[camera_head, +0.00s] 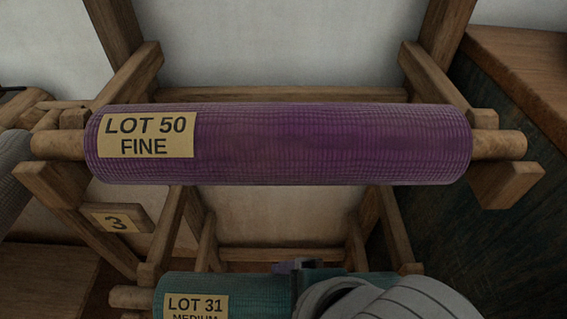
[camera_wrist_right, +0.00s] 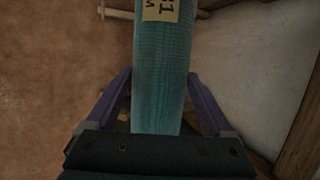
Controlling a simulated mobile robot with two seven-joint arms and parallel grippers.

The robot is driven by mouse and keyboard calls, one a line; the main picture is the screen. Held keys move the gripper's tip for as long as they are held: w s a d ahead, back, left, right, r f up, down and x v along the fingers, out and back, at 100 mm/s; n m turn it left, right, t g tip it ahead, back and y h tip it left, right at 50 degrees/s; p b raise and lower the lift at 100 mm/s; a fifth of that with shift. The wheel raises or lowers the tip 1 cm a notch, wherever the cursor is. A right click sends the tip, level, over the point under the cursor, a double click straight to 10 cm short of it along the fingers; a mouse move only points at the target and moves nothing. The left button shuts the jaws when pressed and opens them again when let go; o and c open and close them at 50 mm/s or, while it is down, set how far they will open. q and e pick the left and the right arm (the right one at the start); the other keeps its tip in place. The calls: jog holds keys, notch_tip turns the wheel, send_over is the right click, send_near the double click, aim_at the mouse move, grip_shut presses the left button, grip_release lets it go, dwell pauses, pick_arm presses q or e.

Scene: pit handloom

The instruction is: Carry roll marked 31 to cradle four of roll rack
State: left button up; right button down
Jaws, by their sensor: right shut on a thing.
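The teal roll with the label LOT 31 MEDIUM (camera_head: 228,287) lies level at the bottom of the head view, partly cut off. My right gripper (camera_head: 293,267) is at its middle, and my arm hides the roll's right part. In the right wrist view the teal roll (camera_wrist_right: 163,60) runs between the two purple fingers of my right gripper (camera_wrist_right: 159,78), which is shut on it. The wooden roll rack (camera_head: 112,35) fills the head view. A tag with 3 (camera_head: 116,219) is on its left side. No tag for cradle four shows. My left gripper is out of view.
A dark-sided wooden cabinet (camera_head: 500,100) stands close on the right. Part of a grey roll (camera_head: 12,165) shows at the left edge.

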aim_at(284, 298)
jog(key=shift+w, duration=0.95)
notch_tip(284, 298, down, 4)
jog(key=shift+r+b, duration=0.15)
jog(key=shift+b, duration=1.1)
jog(key=shift+s+r, duration=0.1)
grip_release()
